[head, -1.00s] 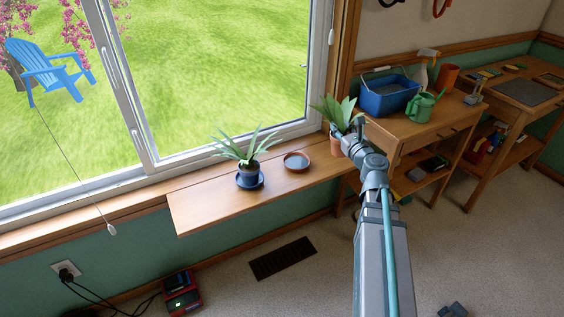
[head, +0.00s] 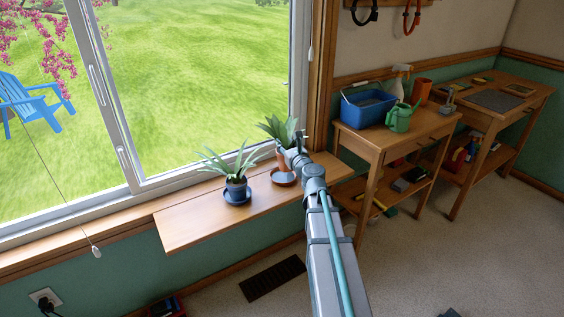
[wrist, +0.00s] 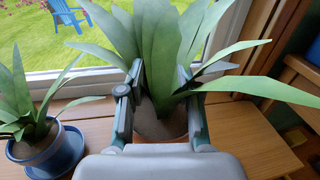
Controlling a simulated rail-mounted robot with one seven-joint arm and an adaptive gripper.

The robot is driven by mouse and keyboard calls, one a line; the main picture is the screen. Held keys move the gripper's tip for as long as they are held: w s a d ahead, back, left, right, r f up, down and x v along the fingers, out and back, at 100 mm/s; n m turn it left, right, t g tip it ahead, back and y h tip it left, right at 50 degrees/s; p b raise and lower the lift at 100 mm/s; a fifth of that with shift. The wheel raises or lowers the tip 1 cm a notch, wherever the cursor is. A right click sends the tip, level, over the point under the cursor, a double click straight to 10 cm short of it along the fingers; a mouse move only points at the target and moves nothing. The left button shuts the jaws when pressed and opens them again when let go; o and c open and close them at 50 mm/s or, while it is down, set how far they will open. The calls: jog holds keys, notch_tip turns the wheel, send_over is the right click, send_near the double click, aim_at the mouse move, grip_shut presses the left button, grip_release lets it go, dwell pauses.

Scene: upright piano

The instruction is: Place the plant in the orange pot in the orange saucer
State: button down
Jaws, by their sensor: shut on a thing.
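The plant in the orange pot (head: 279,130) has broad green leaves and is upright in my gripper (head: 291,158). In the wrist view my gripper (wrist: 160,97) has its two fingers closed on the pot's sides, with the plant (wrist: 165,50) rising between them. The orange saucer (head: 283,179) lies on the window shelf. In the head view the pot appears directly over or just behind the saucer; I cannot tell whether they touch. In the wrist view the saucer is hidden by the pot and gripper.
A second plant in a blue pot (head: 236,188) stands on a blue saucer (head: 237,198) to the left on the shelf (head: 190,222). The window is behind. A wooden cart (head: 372,144) with a blue tub (head: 366,108) and green watering can (head: 399,118) stands right.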

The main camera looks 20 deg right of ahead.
jog(key=w+f+b, duration=0.3)
jog(key=w+f, duration=0.1)
jog(key=f, duration=0.4)
jog(key=shift+d+b, duration=0.35)
jog(key=shift+f, duration=0.1)
jog(key=shift+f, duration=0.1)
jog(key=c, duration=0.8)
grip_release()
